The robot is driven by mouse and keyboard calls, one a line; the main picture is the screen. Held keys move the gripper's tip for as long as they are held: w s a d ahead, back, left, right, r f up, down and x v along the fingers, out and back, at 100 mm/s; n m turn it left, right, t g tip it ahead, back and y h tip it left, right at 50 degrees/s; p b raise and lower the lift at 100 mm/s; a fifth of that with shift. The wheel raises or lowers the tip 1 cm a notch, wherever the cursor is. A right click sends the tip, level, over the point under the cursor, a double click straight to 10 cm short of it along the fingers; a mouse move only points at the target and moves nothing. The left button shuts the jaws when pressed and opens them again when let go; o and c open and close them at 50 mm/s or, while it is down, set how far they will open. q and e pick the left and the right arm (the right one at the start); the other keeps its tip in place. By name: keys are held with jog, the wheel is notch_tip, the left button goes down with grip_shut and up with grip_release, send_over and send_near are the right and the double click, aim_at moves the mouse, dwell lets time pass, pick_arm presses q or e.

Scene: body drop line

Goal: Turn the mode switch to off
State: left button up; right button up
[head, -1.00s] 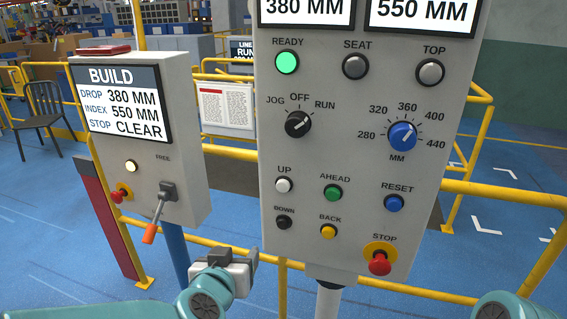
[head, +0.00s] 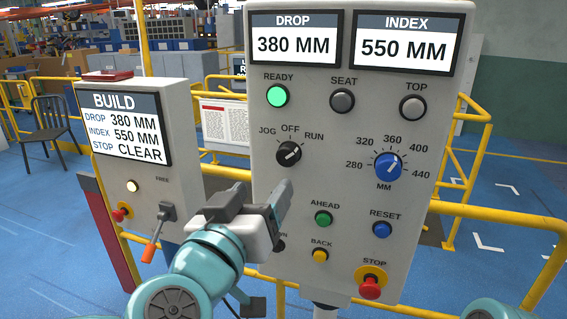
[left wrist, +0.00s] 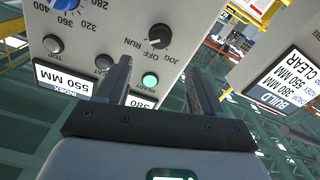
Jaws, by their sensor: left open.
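The mode switch (head: 289,154) is a black round knob on the grey panel, with JOG, OFF and RUN around it. Its white pointer aims up and right, toward RUN. In the left wrist view the knob (left wrist: 160,37) is ahead of the fingers, with the labels upside down. My left gripper (head: 262,190) is open and empty, below and left of the switch in the head view and apart from it. Its two fingers (left wrist: 157,70) also show in the left wrist view. It hides the UP button and part of the DOWN label. My right gripper is out of view.
The panel also carries a blue MM dial (head: 388,167), a green AHEAD button (head: 323,219), a yellow BACK button (head: 320,255) and a red STOP button (head: 370,288). A BUILD box (head: 181,110) with an orange-handled lever (head: 157,232) stands left. Yellow rails (head: 500,213) run behind.

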aim_at(286, 159)
pick_arm(q)
jog(key=p+x, duration=0.1)
jog(key=x, duration=1)
jog(key=shift+w+d+f, duration=0.1)
jog(key=shift+w+f, duration=0.05)
jog(key=shift+w, duration=0.1)
jog(key=shift+s, duration=0.1)
jog(key=shift+c, duration=0.3)
jog(key=c, duration=1)
